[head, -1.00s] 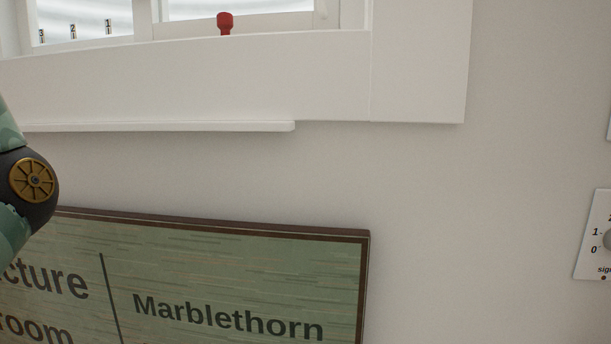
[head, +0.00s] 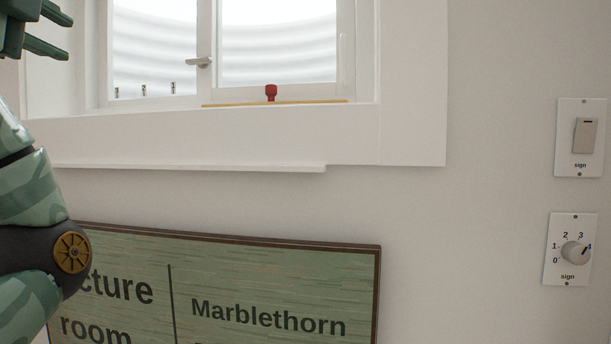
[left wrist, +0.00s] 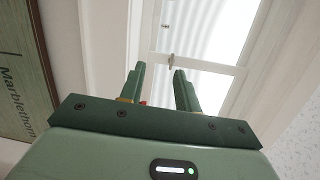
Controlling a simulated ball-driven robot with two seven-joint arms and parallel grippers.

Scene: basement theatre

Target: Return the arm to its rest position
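My left arm comes in along the left edge of the head view, bent at a dark joint with a brass-coloured cap. My left gripper (head: 66,33) is in the upper left corner, its two green fingers pointing right in front of the window surround. In the left wrist view the gripper (left wrist: 159,72) points toward the window, its fingers apart with nothing held between them. My right gripper is in neither view.
A window (head: 277,40) with a handle (head: 199,62) fills the top. A small red object (head: 271,92) stands by a yellow strip (head: 275,103). Below hangs a green sign (head: 270,290). A switch (head: 585,136) and a dial (head: 574,254) are at right.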

